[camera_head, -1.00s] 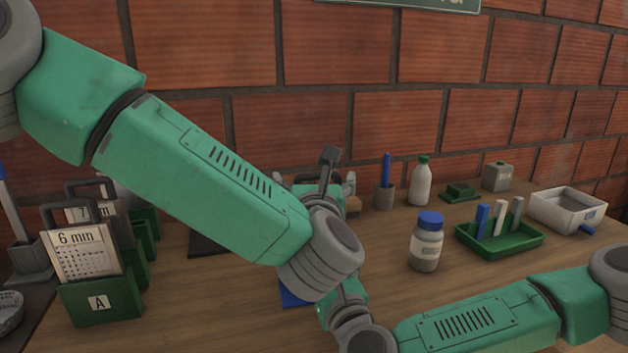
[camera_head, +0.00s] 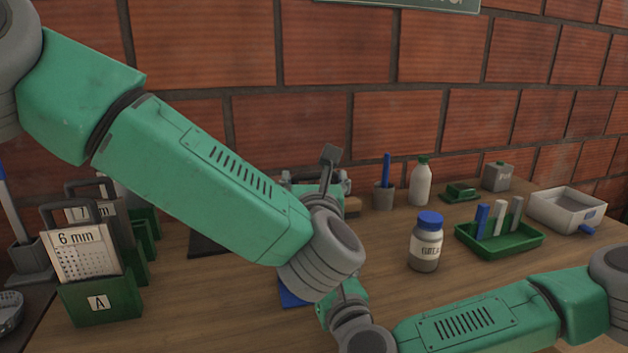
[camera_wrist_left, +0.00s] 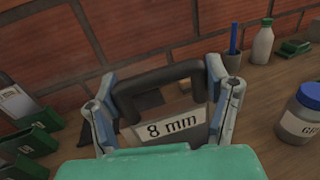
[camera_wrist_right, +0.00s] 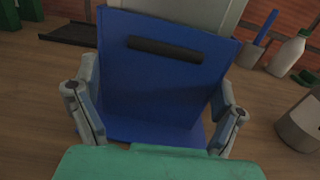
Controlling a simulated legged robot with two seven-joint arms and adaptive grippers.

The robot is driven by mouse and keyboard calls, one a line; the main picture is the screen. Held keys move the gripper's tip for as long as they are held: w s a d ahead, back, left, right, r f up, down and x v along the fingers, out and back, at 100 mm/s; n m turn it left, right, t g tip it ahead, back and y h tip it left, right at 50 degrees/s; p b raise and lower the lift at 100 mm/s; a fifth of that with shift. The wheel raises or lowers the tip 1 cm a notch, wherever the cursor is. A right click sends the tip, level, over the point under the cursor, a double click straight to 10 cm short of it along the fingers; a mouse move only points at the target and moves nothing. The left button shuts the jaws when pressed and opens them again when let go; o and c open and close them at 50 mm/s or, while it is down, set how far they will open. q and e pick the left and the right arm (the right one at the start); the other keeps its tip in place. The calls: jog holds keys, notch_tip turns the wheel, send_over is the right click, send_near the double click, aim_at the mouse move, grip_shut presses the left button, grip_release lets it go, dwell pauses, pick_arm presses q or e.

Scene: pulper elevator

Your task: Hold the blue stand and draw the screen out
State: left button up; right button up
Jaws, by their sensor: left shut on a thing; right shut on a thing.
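The 8 mm screen, a grey plate with a dark handle and a white label (camera_wrist_left: 172,128), is in the left wrist view. My left gripper (camera_wrist_left: 160,82) is shut on its handle, one finger at each side. In the head view my left gripper (camera_head: 318,180) is mostly behind its own arm. The blue stand (camera_wrist_right: 160,85) fills the right wrist view, with a dark slot near its top and a pale grey plate behind its upper edge. My right gripper (camera_wrist_right: 155,105) is shut on the stand's two sides. In the head view only a blue corner of the stand (camera_head: 293,293) shows.
Green holders with screens, one marked 6 mm (camera_head: 102,296), stand at the left. A blue-lidded jar (camera_head: 426,243), a green tray (camera_head: 500,240) with upright pieces and a white bin (camera_head: 567,211) are at the right. A brick wall (camera_head: 430,110) closes the back.

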pick_arm(q)
jog(key=shift+w+a, duration=0.1)
jog(key=shift+a, duration=0.1)
pick_arm(e)
jog(key=shift+d, duration=0.1)
jog(key=shift+w+f, duration=0.1)
jog(key=shift+f, duration=0.05)
pick_arm(q)
notch_tip(320, 180, up, 13)
dwell(2.1)
jog(key=shift+d, duration=0.1)
pick_arm(e)
jog(key=o, duration=1)
jog(key=v, duration=1.2)
